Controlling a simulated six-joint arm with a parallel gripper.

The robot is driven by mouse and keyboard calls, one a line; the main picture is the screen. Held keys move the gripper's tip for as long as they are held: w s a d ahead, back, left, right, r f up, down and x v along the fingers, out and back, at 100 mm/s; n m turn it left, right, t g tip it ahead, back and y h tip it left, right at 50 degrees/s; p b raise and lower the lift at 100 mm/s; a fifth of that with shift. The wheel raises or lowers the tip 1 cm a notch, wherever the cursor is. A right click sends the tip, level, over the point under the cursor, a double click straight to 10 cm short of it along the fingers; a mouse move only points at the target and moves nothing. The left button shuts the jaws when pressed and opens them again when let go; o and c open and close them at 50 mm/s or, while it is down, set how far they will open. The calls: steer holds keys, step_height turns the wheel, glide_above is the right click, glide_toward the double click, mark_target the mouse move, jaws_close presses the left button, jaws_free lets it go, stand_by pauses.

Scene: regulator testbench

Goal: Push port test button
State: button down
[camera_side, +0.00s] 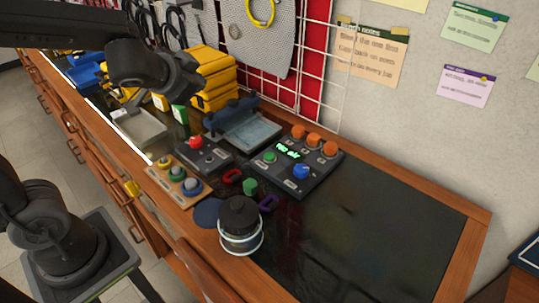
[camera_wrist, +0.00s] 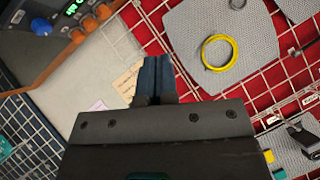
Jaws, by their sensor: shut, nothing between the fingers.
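A dark control box (camera_side: 290,185) sits on the bench in the side view. It has orange knobs (camera_side: 314,139) along its back, a green lit display, a green button (camera_side: 270,157) and a blue knob (camera_side: 301,171). To its left is a smaller grey box (camera_side: 204,155) with a red button (camera_side: 196,142). No button's label is readable. My gripper (camera_wrist: 155,75) is shut and empty in the wrist view, with the wall board beyond it. In that view the blue knob (camera_wrist: 41,26) and display (camera_wrist: 72,8) show at the upper left, apart from the fingers.
A black-lidded jar (camera_side: 240,225), small coloured rings and a clamp-like blue fixture (camera_side: 232,117) stand near the boxes. Yellow cases (camera_side: 212,80) are stacked behind. The bench's right side is clear.

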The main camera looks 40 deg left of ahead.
steer(key=w+d+f+m+t+h, duration=0.25)
steer(key=w+m, duration=0.25)
steer(key=w, duration=0.4)
steer(key=m+g+h, duration=0.5)
steer(key=m, duration=0.1)
glide_above(269, 157)
step_height(269, 157, down, 8)
steer(key=r, duration=0.1)
steer(key=shift+w+f, duration=0.1)
steer(key=shift+f, duration=0.5)
steer(key=shift+f, duration=4.4)
steer(key=shift+f, duration=0.1)
steer(key=shift+f, duration=0.3)
